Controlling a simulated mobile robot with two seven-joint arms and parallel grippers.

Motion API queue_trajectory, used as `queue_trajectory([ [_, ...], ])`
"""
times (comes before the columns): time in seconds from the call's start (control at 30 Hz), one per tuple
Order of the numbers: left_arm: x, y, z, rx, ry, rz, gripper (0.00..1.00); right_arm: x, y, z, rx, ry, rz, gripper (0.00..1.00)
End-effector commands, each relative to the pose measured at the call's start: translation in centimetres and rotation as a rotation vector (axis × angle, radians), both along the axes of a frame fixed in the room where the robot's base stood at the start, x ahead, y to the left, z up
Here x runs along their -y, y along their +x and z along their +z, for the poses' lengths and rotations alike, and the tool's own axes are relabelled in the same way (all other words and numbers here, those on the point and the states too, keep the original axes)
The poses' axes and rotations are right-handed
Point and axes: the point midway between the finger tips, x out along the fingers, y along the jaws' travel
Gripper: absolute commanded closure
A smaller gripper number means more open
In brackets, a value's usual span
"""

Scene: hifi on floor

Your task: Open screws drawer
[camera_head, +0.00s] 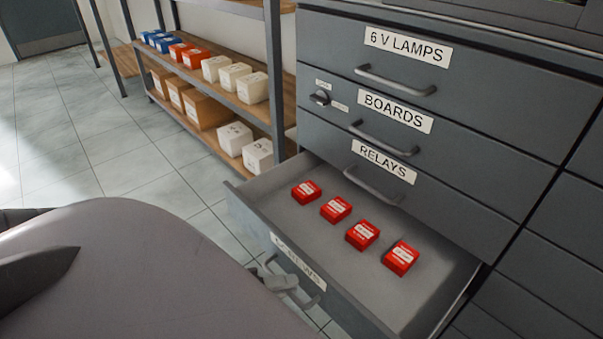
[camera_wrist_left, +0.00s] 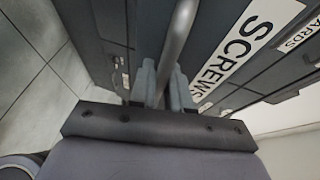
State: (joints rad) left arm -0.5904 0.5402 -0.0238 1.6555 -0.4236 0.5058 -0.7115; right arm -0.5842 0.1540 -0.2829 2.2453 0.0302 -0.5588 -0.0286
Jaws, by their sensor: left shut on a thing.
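The screws drawer (camera_head: 262,193) stands pulled out at the bottom of the grey cabinet, with several red boxes (camera_head: 362,235) in a row on its floor. Its front carries a SCREWS label (camera_head: 298,262), partly hidden behind my arm in the head view; the label reads clearly in the left wrist view (camera_wrist_left: 240,58). My left gripper (camera_head: 283,282) is at the drawer's front, shut on the bar handle (camera_wrist_left: 178,40), which runs between its fingers (camera_wrist_left: 160,85) in the left wrist view. My right gripper is not in view.
Closed drawers labelled RELAYS (camera_head: 384,161), BOARDS (camera_head: 396,113) and 6 V LAMPS (camera_head: 408,47) are above the open drawer. A shelf rack (camera_head: 276,75) with boxes stands left of the cabinet. Tiled floor (camera_head: 80,130) is clear at the left.

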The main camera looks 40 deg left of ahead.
Motion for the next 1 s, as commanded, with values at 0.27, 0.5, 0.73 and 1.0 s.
queue_trajectory([
  [0.27,-0.3,-3.1,0.1,0.000,0.000,0.001,1.00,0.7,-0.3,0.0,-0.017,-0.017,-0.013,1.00],
  [0.5,-0.3,-3.7,0.0,0.001,0.001,0.001,1.00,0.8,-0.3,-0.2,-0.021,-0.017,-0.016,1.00],
  [0.73,-0.3,-3.7,0.0,0.001,0.000,0.000,1.00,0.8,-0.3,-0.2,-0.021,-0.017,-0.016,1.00],
  [1.0,-0.3,-3.7,0.0,0.001,0.000,0.000,0.77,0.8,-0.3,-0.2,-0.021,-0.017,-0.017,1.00],
])
